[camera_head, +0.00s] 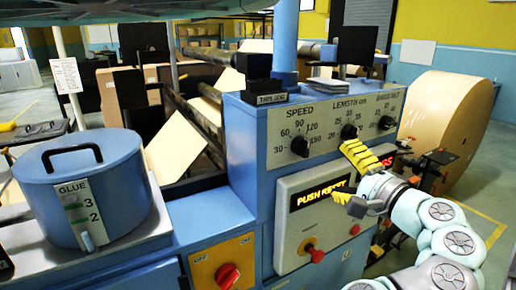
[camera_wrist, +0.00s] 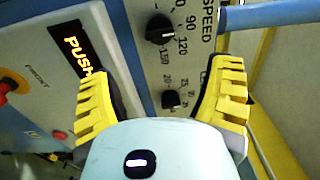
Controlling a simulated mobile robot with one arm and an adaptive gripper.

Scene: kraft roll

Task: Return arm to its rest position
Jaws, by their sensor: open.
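My gripper (camera_head: 350,176) has yellow ribbed fingers and is open and empty. In the head view it is in front of the blue machine's control panel (camera_head: 325,125), just below the length knob (camera_head: 349,131). In the wrist view my gripper (camera_wrist: 165,95) has its fingers spread wide, with the speed knob (camera_wrist: 159,29) and the length knob (camera_wrist: 171,99) showing between and beyond them. I cannot tell whether a fingertip touches the panel. My pale arm reaches in from the lower right of the head view.
A display (camera_head: 323,194) reads "PUSH RESET", with a red button (camera_head: 316,255) below it. A blue glue pot (camera_head: 84,190) stands at the left. A red switch (camera_head: 228,275) is at the bottom. A large kraft roll (camera_head: 440,120) stands behind at the right, with open floor beside it.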

